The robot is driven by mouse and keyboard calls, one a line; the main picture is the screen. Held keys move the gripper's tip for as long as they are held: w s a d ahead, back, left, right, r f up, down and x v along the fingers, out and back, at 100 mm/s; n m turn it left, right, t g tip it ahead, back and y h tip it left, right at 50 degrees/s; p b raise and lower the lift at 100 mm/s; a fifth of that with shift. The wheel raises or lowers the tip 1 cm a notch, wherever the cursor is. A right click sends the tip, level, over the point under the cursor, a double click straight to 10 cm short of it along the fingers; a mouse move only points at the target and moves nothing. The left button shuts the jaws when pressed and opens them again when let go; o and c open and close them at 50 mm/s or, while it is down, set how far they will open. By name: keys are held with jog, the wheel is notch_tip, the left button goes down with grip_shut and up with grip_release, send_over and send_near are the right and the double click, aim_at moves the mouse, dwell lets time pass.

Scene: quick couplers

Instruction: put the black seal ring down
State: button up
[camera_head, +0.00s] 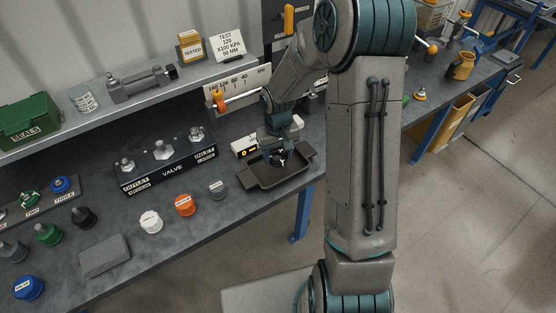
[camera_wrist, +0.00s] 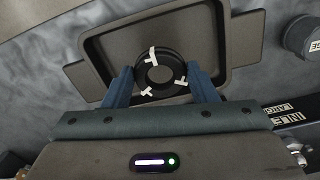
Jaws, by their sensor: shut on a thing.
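The black seal ring (camera_wrist: 160,58) shows in the wrist view as a dark ring with white marks, between the two blue fingers of my gripper (camera_wrist: 161,88). My gripper is shut on the ring and is over the dark tray (camera_wrist: 96,47). I cannot tell whether the ring touches the tray floor. In the head view my gripper (camera_head: 279,158) is above the tray (camera_head: 293,178) near the bench's front edge, and the ring is mostly hidden there.
A valve block (camera_head: 167,172) with several fittings stands left of the tray. A grey cap (camera_head: 218,188), an orange cap (camera_head: 184,205) and a white cap (camera_head: 151,221) stand in front of it.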

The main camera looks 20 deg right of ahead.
aim_at(278, 169)
jog(key=shift+f+p, duration=0.4)
jog(key=shift+f, duration=1.55)
jog(key=shift+f, duration=0.1)
jog(key=o, duration=1.1)
jog(key=shift+c, duration=0.2)
notch_tip(278, 169, up, 12)
jog(key=b, duration=0.1)
jog(key=s+r+t, duration=0.1)
jog(key=s+r, duration=0.5)
jog(key=s, duration=0.4)
jog(key=s+r+m+t, duration=0.1)
jog(key=s+r+t, duration=0.1)
jog(key=s+r, duration=0.5)
jog(key=s, duration=0.3)
jog(key=shift+s+r+t, duration=0.2)
jog(key=shift+s+t, duration=0.1)
jog(key=shift+s, duration=0.1)
